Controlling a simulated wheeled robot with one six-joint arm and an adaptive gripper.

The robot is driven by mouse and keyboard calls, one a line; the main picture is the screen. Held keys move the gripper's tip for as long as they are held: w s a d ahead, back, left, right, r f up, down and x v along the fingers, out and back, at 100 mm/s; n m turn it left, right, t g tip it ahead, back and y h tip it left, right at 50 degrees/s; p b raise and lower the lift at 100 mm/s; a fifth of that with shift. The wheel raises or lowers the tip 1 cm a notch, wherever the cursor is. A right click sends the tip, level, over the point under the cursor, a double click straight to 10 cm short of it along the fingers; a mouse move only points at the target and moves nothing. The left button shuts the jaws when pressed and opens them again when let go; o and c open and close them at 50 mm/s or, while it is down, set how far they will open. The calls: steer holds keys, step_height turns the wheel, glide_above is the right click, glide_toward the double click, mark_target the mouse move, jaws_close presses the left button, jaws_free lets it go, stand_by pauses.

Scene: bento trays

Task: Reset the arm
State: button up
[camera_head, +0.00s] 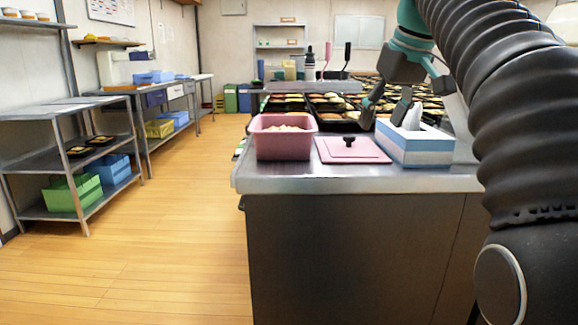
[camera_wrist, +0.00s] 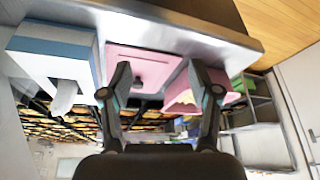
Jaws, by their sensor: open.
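My gripper (camera_head: 385,108) hangs over the counter in the head view, above and behind the pink lid and beside the tissue box. Its two dark fingers are apart with nothing between them. In the wrist view my gripper (camera_wrist: 162,88) is also open and empty, with the pink lid (camera_wrist: 140,62) and its dark knob beyond the fingers. The pink lid (camera_head: 365,153) lies flat on the counter. The pink tub (camera_head: 284,146) stands open to its left, with pale food inside.
A blue and white tissue box (camera_head: 415,157) stands right of the lid. Rows of filled black bento trays (camera_head: 300,103) cover the counter behind. The steel counter (camera_head: 300,181) has a narrow bare front strip. Shelves (camera_head: 45,160) line the left wall, and the wooden floor (camera_head: 170,230) between is clear.

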steer(key=s+f+m+h+p, duration=0.1)
steer(key=s+f+m, duration=0.1)
steer(key=s+f, duration=1)
steer(key=s+a+f+m+t+p, duration=0.1)
steer(key=s+f+m, duration=0.1)
steer(key=s+f, duration=0.9)
step_height(320, 180, down, 8)
steer(key=shift+s+r+h, duration=0.25)
steer(key=shift+s+h, duration=0.15)
